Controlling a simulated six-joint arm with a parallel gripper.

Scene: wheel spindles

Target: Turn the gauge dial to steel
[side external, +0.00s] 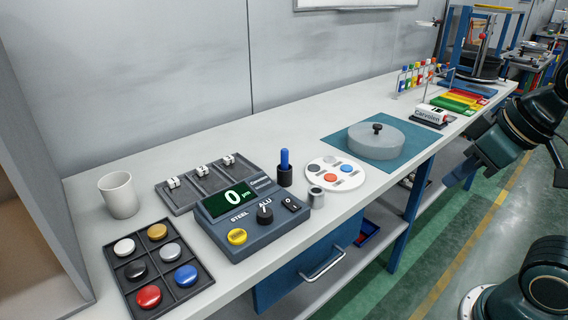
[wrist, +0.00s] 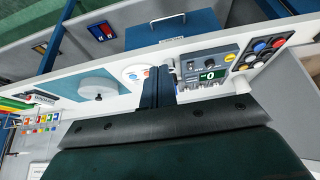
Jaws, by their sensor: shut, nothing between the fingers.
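The gauge (side external: 262,232) is a dark grey box on the bench with a green display reading 0. Its black dial (side external: 265,214) sits between the STEEL label (side external: 239,216) and the ALU label (side external: 265,203). The dial's pointer seems to face ALU, but it is small. The gauge also shows in the wrist view (wrist: 222,68), right of my gripper. My gripper (wrist: 158,72) is shut and empty, apart from the gauge. In the side view my arm is at the right edge, well away from the dial; its fingertips are not clear there.
A yellow button (side external: 237,237) and black rocker switch (side external: 291,204) flank the dial. A round grey lid (side external: 376,143) lies farther right.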

